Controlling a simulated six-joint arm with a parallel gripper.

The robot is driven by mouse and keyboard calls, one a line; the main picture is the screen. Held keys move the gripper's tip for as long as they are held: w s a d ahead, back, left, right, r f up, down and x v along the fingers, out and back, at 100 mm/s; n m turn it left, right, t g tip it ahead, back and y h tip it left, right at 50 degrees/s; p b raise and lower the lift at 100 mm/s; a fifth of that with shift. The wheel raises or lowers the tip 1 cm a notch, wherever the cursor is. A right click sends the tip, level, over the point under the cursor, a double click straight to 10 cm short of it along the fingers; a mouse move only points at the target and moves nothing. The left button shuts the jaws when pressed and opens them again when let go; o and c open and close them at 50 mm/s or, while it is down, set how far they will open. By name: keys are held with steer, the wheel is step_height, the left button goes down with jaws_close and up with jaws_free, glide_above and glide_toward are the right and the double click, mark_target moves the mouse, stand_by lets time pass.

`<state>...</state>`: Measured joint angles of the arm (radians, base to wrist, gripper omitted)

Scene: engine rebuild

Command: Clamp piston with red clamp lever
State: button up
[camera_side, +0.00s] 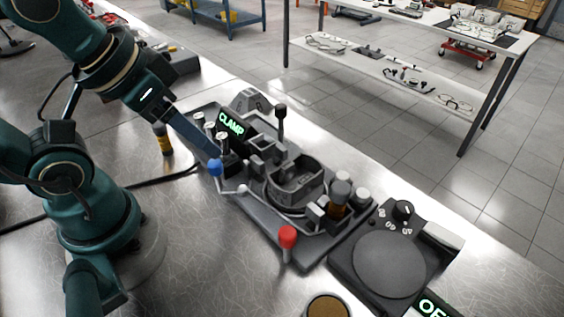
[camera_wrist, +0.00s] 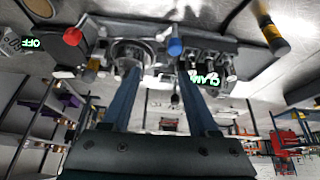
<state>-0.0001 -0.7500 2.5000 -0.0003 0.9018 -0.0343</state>
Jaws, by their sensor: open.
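The red clamp lever (camera_side: 287,237) stands at the front edge of the clamp fixture (camera_side: 318,250), its red ball knob up; the knob also shows at the upper left of the wrist view (camera_wrist: 72,36). A round dark holder (camera_side: 297,187) sits mid-fixture, also in the wrist view (camera_wrist: 130,50). I cannot clearly make out the piston in it. My gripper (camera_side: 213,155) is over the fixture's left end, near the blue-knobbed lever (camera_side: 215,168) and away from the red one. In the wrist view its two fingers (camera_wrist: 155,72) are apart, with nothing seen held.
A lit CLAMP sign (camera_side: 231,123) and a black-knobbed lever (camera_side: 281,110) stand on the fixture. A dark cylinder with an amber band (camera_side: 337,209) stands at its right. A round turntable unit (camera_side: 388,262) lies beyond. The bench front is mostly clear.

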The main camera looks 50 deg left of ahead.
steer(key=n, duration=0.1)
steer(key=n+g+h, duration=0.4)
steer(key=n+g, duration=0.2)
steer(key=n, duration=0.6)
glide_toward(287, 230)
steer(key=shift+g, duration=0.7)
steer(key=x, duration=0.2)
steer(key=w+x, duration=0.1)
steer(key=x, duration=0.2)
steer(key=shift+x, duration=2.1)
jaws_close()
